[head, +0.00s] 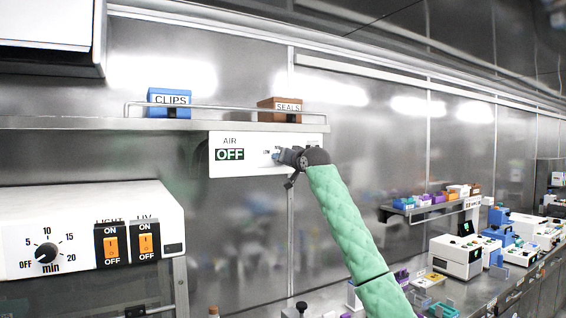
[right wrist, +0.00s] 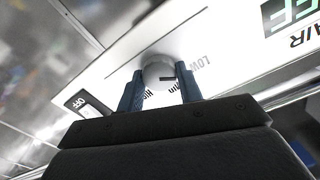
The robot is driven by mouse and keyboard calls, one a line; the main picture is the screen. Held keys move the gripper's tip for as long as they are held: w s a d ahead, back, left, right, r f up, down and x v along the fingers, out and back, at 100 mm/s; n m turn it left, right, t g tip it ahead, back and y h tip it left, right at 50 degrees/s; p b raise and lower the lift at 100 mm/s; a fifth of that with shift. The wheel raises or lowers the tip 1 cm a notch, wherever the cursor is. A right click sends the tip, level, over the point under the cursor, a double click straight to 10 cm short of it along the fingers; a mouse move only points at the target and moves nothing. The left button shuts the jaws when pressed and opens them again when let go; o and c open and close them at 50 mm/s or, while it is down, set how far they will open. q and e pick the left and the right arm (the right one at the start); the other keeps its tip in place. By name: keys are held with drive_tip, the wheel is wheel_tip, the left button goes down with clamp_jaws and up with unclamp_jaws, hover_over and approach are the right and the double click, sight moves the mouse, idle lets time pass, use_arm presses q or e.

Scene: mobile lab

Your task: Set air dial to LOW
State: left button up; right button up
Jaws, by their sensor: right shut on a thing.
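The white AIR panel (head: 222,168) hangs under the shelf, and its small display (head: 230,155) reads OFF. In the right wrist view the air dial (right wrist: 158,73) is a round pale knob with a dark pointer mark, and LOW is printed on the panel beside it. My right gripper (right wrist: 160,92) is shut on the dial, one blue finger on each side. In the head view my right gripper (head: 290,157) is at the panel and hides most of the dial and its markings. My left gripper is not in view.
A blue CLIPS box (head: 169,101) and a brown SEALS box (head: 280,109) stand on the railed shelf (head: 60,124) above. A control box (head: 80,235) with a timer knob and two orange switches is at lower left. A bench with several instruments runs right.

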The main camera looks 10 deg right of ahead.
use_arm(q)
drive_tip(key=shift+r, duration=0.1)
use_arm(e)
drive_tip(key=shift+f+n, duration=0.25)
drive_tip(key=shift+n, duration=0.05)
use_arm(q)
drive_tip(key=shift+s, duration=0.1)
use_arm(e)
drive_tip(key=o, duration=1)
drive_tip(key=shift+r, duration=0.1)
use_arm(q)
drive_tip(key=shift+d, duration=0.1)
use_arm(e)
drive_tip(key=shift+r, duration=0.1)
use_arm(q)
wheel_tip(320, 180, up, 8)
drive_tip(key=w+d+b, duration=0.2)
drive_tip(key=b, duration=0.1)
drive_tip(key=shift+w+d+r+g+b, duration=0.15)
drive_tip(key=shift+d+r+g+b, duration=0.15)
drive_tip(key=shift+b, duration=0.1)
use_arm(e)
drive_tip(key=v, duration=0.7)
drive_tip(key=shift+s+d, duration=0.15)
drive_tip(key=shift+s, duration=0.15)
